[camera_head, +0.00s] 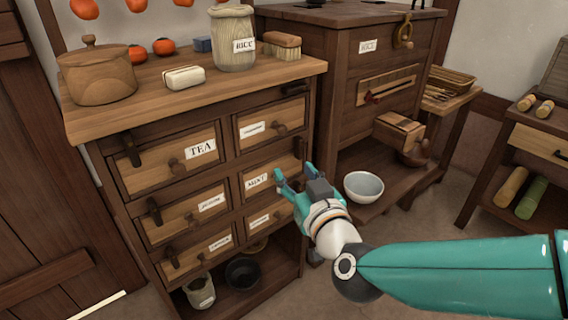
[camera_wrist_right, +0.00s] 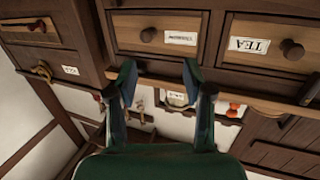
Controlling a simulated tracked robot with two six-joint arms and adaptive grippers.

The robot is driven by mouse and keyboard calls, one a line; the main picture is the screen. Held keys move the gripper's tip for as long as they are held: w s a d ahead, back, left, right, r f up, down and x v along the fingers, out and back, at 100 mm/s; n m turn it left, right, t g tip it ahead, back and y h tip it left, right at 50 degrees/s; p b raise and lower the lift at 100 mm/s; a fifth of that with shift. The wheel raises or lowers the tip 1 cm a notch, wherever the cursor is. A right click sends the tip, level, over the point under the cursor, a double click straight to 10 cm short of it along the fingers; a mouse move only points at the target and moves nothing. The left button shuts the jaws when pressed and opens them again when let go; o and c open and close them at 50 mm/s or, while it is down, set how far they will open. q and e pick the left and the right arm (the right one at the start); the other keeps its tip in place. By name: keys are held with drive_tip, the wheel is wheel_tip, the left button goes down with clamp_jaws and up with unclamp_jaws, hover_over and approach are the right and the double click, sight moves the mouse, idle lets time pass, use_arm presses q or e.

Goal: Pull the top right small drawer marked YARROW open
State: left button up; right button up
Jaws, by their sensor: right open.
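The top right small drawer (camera_head: 267,117) is in the upper right of the wooden chest, right of the TEA drawer. It looks shut, and its label is too small to read. In the right wrist view this drawer (camera_wrist_right: 125,32) is upside down, with its round knob and white label in plain sight. My right gripper (camera_head: 292,176) is open and empty, in front of the chest near the MINT drawer and below the top right drawer. Its two fingers also show spread apart in the right wrist view (camera_wrist_right: 159,75), apart from the knob. My left gripper is not in view.
The chest top (camera_head: 190,98) holds a lidded wooden pot (camera_head: 97,77), a white block, a jar and a brush. Dark latches stand out beside the drawers. A white bowl (camera_head: 363,187) sits on the low shelf right of my gripper. Open floor lies in front.

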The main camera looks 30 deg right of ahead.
drive_tip(key=s+d+h+b, duration=0.1)
drive_tip(key=s, duration=0.1)
drive_tip(key=p, duration=0.1)
approach(283, 131)
drive_tip(key=shift+m+t, duration=0.3)
drive_tip(key=x, duration=1)
drive_tip(key=shift+f, duration=0.25)
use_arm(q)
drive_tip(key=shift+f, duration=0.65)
use_arm(e)
clamp_jaws()
